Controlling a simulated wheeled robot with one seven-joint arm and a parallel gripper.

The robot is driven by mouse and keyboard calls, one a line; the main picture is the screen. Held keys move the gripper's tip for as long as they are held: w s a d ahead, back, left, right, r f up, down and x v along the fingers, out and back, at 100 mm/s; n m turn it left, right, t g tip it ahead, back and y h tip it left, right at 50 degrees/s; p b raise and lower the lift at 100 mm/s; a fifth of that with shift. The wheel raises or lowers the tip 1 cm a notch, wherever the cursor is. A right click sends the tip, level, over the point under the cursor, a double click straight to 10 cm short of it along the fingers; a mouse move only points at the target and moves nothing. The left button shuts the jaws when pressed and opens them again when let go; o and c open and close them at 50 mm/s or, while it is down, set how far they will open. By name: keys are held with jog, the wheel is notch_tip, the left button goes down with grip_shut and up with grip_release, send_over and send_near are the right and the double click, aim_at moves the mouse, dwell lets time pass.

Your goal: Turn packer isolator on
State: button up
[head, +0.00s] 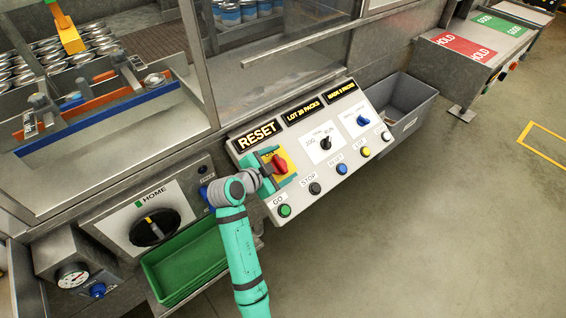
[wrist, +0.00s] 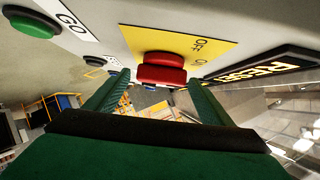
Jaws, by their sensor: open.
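The packer isolator appears to be the red rotary knob (head: 280,163) on a yellow plate at the left end of the sloped control panel. In the wrist view the red knob (wrist: 161,69) is just ahead, and the yellow plate (wrist: 190,42) carries OFF and a partly readable second label. I cannot tell for sure which mark the knob points to. My gripper (head: 276,166) is at the knob with its teal fingers open. In the wrist view the gripper's fingers (wrist: 158,84) stand on either side of the knob, with no clear contact visible.
The panel holds a green GO button (head: 285,211), a black STOP button (head: 315,188) and other buttons and switches. A RESET display (head: 257,134) sits just above the knob. A black HOME rotary handle (head: 155,227) and a green tray (head: 186,262) are at lower left.

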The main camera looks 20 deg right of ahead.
jog(key=v, duration=0.9)
jog(key=shift+s+a+r, duration=0.15)
jog(key=shift+s+a, duration=0.05)
jog(key=shift+a, duration=0.1)
jog(key=shift+s, duration=0.1)
